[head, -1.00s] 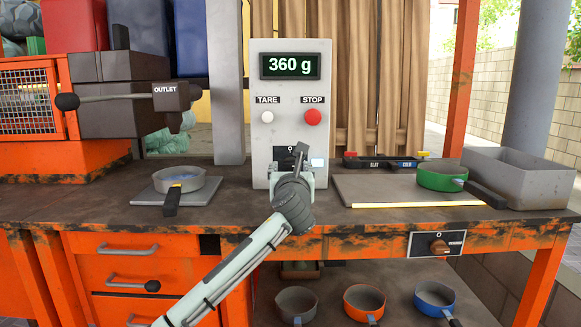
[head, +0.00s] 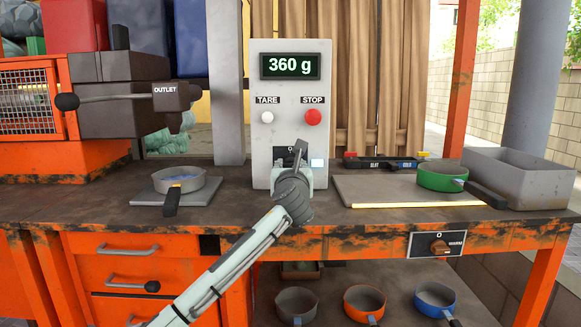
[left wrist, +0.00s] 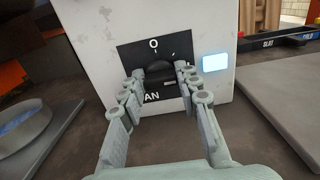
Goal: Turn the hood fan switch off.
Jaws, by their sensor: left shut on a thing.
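The hood fan switch is a dark knob (left wrist: 158,70) on a black plate (left wrist: 127,55), low on the front of a tall pale panel (head: 258,90). The plate has an "O" mark at its top and a partly covered label ending in "AN". My left gripper (left wrist: 160,74) has its fingers on both sides of the knob and is shut on it. In the head view my left gripper (head: 300,152) and wrist cover most of the switch. The knob's exact pointing direction is hard to tell. My right gripper is not in view.
A lit square (left wrist: 215,63) sits right of the switch. The panel has a white TARE button (head: 267,118), a red STOP button (head: 312,117) and a "360 g" display (head: 290,66). A pan (head: 186,180) stands left, a green pan (head: 440,179) right. Another knob (head: 438,245) is on the bench front.

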